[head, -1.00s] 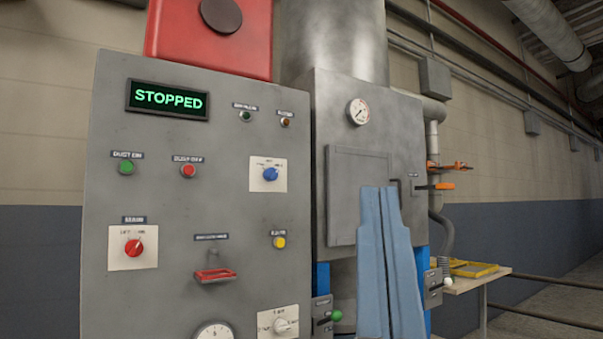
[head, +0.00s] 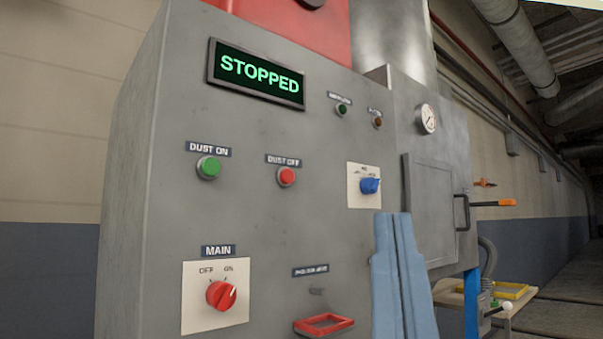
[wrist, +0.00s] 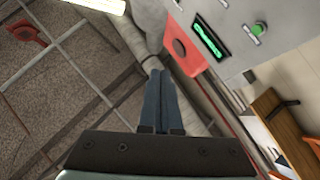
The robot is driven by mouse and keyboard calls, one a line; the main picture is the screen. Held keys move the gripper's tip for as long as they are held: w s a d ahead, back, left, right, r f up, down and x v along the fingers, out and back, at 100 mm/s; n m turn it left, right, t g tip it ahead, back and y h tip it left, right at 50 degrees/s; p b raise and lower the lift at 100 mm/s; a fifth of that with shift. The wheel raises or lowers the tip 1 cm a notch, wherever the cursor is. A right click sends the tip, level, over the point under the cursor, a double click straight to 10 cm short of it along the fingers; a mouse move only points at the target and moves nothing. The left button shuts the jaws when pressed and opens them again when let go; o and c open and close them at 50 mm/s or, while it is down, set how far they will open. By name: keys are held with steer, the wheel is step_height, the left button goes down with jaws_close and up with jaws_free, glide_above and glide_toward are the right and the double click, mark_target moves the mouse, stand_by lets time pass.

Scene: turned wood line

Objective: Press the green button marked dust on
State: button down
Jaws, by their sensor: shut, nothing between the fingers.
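The green button (head: 209,168) sits under a DUST ON label on the upper left of the grey control panel (head: 255,225). It stands out from the panel, and nothing covers it in the head view. It also appears as a green round button at the upper right of the wrist view (wrist: 259,29). My gripper (head: 393,215) has light blue fingers pointing up, to the right of and lower than the button in the picture, apart from it. In the wrist view the fingers (wrist: 157,72) lie together with nothing between them.
The display (head: 257,74) reads STOPPED. A red DUST OFF button (head: 286,177) is right of the green one. A red MAIN knob (head: 221,295), a blue knob (head: 370,186) and a red handle (head: 324,324) also project. A grey cabinet (head: 430,205) stands at the right.

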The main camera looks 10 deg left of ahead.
mark_target(211, 167)
steer(key=shift+d, duration=0.25)
steer(key=w+a+r+n+g+y+p, duration=0.1)
steer(key=w+a+r+n+g+p, duration=0.3)
steer(key=p, duration=1.2)
steer(key=w+a+r+m+g+y+p, duration=0.1)
steer(key=w+a+r+g+p, duration=0.4)
steer(key=p, duration=1.2)
steer(key=a+n+g+p, duration=0.1)
steer(key=p, duration=0.8)
steer(key=a+n+g+p, duration=0.1)
steer(key=p, duration=0.8)
steer(key=s+a+n+g+p, duration=0.1)
steer(key=n+g+p, duration=0.1)
steer(key=p, duration=0.7)
steer(key=shift+a+r, duration=0.2)
steer(key=shift+r, duration=0.15)
steer(key=shift+a, duration=0.1)
steer(key=shift+w+a+b, duration=0.55)
steer(key=shift+w+a, duration=0.35)
steer(key=shift+a, duration=0.25)
steer(key=shift+w+a+b, duration=0.55)
steer(key=shift+w+a, duration=0.35)
steer(key=shift+a, duration=0.2)
steer(key=shift+w+a+b, duration=0.55)
steer(key=shift+w+a, duration=0.35)
steer(key=shift+a, duration=0.25)
